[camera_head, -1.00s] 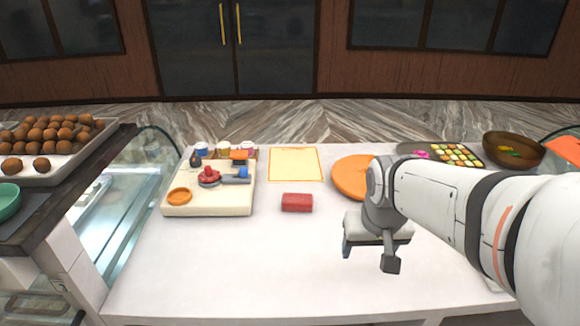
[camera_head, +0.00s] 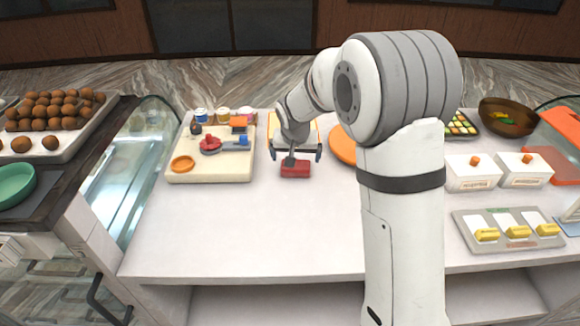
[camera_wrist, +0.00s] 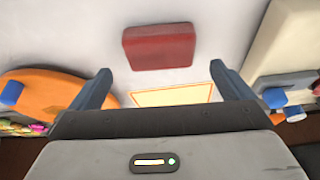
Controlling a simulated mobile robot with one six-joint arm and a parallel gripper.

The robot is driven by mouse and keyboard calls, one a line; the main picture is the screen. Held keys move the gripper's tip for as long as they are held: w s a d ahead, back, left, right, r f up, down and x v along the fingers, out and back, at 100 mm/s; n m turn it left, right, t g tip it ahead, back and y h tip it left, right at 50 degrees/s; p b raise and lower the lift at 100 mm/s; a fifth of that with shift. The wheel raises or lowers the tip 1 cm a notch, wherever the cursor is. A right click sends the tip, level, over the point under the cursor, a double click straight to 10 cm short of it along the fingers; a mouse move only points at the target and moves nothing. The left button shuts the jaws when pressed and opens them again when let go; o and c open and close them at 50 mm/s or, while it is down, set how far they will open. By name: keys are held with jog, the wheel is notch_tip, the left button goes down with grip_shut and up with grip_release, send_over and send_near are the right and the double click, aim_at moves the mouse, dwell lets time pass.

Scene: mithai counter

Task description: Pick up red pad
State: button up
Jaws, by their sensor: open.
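The red pad (camera_head: 295,170) is a small red block lying on the white counter, just right of the cream board. In the wrist view the red pad (camera_wrist: 158,47) lies ahead of the fingertips, roughly centred between their lines. My gripper (camera_head: 296,154) is open and empty above the counter at the pad's far side, and one finger overlaps the pad's back edge in the head view. In the wrist view my gripper (camera_wrist: 160,72) shows its two fingers spread wider than the pad. I cannot tell the exact height between fingers and pad.
The cream board (camera_head: 210,174) with small tools stands left. An orange disc (camera_head: 342,146) lies right, partly behind my arm. A yellow-bordered sheet (camera_wrist: 172,96) lies beyond the pad. White boxes (camera_head: 472,178) and a grey tray (camera_head: 480,245) are at the right. The counter's front left is clear.

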aim_at(296, 166)
jog(key=x, duration=0.2)
jog(key=p+x, duration=0.1)
jog(key=x, duration=0.1)
jog(key=shift+s+f, duration=0.1)
jog(key=shift+f, duration=0.35)
jog(key=shift+c, duration=0.2)
jog(key=c, duration=0.9)
jog(key=shift+o, duration=0.2)
notch_tip(296, 166, up, 10)
jog(key=b, duration=0.1)
